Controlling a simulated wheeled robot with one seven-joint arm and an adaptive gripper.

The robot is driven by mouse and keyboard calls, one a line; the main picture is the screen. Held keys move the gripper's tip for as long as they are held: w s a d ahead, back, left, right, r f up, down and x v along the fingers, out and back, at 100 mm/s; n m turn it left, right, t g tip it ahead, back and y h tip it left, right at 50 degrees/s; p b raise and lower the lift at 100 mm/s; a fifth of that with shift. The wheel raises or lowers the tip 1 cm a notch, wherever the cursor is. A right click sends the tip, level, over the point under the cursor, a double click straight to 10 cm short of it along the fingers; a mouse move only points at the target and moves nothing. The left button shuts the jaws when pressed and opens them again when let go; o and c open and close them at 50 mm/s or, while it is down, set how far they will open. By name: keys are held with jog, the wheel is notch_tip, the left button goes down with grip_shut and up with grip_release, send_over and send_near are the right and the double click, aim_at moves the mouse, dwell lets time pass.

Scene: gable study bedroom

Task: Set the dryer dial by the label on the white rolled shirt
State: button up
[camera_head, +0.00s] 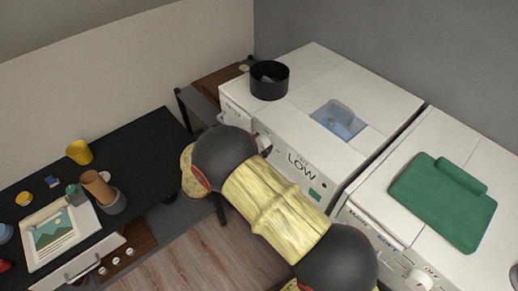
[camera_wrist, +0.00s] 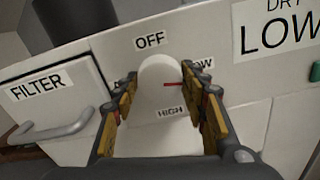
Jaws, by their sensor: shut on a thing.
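The white dial (camera_wrist: 158,75) is on the dryer's white front (camera_head: 330,178), with OFF above it, a partly covered LOW at its right and HIGH below. Its red mark points right, just under LOW. My gripper (camera_wrist: 160,92) is shut on the dial, one finger on each side. In the head view my arm hides most of the dial and the fingertips. A label (camera_wrist: 285,27) reading "DRY" and "LOW" shows at the upper right of the wrist view; its LOW also shows in the head view (camera_head: 301,166). I cannot make out a white rolled shirt.
A FILTER door (camera_wrist: 45,100) with a grey handle is left of the dial. A black round container (camera_head: 269,83) and a blue-lined recess (camera_head: 338,121) are on the dryer's top. A green folded cloth (camera_head: 440,205) lies on the neighbouring machine. A cluttered black desk (camera_head: 125,150) stands left.

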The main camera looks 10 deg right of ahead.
jog(key=m+b, duration=2.4)
jog(key=m, duration=0.9)
jog(key=shift+m, duration=0.4)
jog(key=o, duration=1.1)
jog(key=shift+o, duration=0.3)
